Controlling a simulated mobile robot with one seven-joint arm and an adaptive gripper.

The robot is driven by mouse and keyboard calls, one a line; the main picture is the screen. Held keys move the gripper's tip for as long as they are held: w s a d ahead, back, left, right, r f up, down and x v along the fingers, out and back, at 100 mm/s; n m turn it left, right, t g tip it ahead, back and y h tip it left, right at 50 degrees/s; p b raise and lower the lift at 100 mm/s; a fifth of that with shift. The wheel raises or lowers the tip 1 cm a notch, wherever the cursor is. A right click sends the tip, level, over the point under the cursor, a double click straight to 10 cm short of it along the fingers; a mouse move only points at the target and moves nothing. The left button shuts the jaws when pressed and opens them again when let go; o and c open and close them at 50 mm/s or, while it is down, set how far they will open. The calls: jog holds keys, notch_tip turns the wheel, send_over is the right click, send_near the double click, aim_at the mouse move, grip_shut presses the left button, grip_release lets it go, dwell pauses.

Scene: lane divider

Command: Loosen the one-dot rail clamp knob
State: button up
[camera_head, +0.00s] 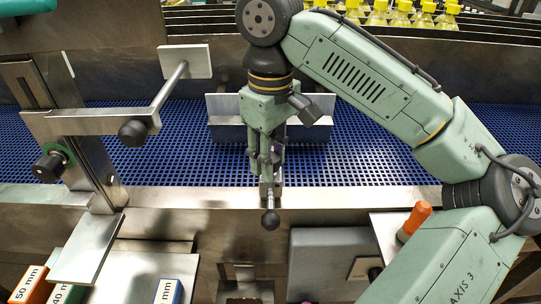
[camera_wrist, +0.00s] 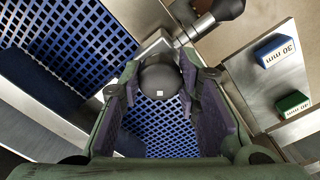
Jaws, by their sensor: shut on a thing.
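The one-dot rail clamp knob (camera_wrist: 160,80) is a black round knob with one small white mark on its face, seen in the wrist view. My gripper (camera_wrist: 159,72) is shut on it, with a finger pad on each side. In the head view my gripper (camera_head: 266,168) points down at the near edge of the blue conveyor and hides the knob. A metal block and a lever with a black ball end (camera_head: 270,219) sit just below the fingers; the black handle (camera_wrist: 228,9) also shows in the wrist view.
A bracket (camera_head: 90,122) with black knobs (camera_head: 133,133) and (camera_head: 48,168) stands at left. A metal divider plate (camera_head: 222,107) stands on the blue belt (camera_head: 370,150) behind my gripper. Labelled blocks (camera_head: 168,291) lie at lower left. An orange-handled object (camera_head: 415,220) is at right.

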jog(key=n, duration=0.4)
jog(key=shift+n, duration=0.3)
jog(key=shift+f+n, duration=0.1)
jog(key=shift+n, duration=1.8)
jog(key=o, duration=1.2)
notch_tip(320, 180, up, 12)
jog(key=shift+r, duration=0.1)
